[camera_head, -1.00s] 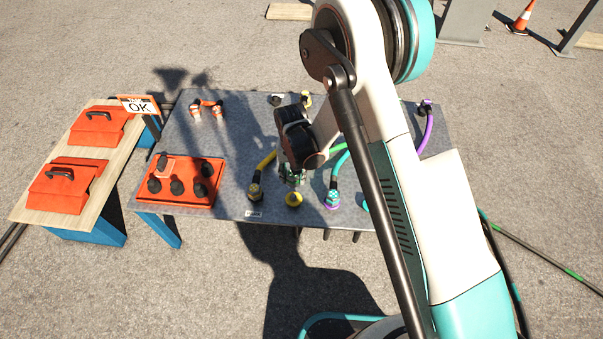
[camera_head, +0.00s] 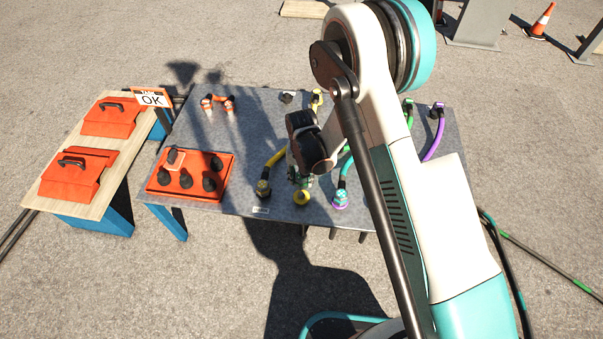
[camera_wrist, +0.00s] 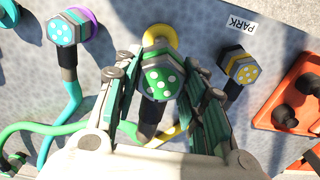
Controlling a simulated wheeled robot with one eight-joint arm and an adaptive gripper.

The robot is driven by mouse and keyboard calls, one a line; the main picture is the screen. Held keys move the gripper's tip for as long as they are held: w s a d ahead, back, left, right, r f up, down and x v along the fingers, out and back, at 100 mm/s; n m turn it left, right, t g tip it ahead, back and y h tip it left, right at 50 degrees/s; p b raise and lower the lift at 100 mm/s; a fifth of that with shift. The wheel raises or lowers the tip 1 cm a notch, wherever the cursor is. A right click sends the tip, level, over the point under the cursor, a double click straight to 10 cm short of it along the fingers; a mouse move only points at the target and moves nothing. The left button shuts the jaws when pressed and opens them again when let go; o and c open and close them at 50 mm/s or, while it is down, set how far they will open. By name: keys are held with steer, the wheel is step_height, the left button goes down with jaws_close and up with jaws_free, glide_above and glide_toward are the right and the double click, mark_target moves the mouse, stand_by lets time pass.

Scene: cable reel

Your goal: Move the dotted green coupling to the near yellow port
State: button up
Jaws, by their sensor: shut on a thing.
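The dotted green coupling (camera_wrist: 163,80), a hexagonal green head with white dots on a black sleeve, is between the fingers of my gripper (camera_wrist: 158,88) in the wrist view. My gripper is shut on it. The near yellow port (camera_wrist: 161,36) shows as a yellow ring just beyond the coupling, partly covered by it. I cannot tell whether they touch. In the head view my gripper (camera_head: 301,181) is just behind the near yellow port (camera_head: 302,198), at the table's near edge. The coupling is mostly hidden there.
A yellow dotted coupling (camera_wrist: 240,68) stands on one side and a teal dotted coupling (camera_wrist: 63,29) at a purple port on the other. Green, teal and yellow hoses cross nearby. An orange tray (camera_head: 190,174) with black knobs lies left on the grey table (camera_head: 225,135).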

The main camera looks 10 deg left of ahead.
glide_above(301, 193)
steer(key=shift+w+d+f, duration=0.1)
steer(key=shift+f, duration=2.05)
steer(key=shift+f, duration=0.1)
steer(key=shift+f, duration=0.4)
steer(key=shift+f, duration=0.1)
steer(key=shift+f, duration=0.8)
steer(key=shift+f, duration=0.45)
steer(key=o, duration=1.2)
steer(key=shift+o, duration=0.2)
steer(key=shift+r, duration=0.1)
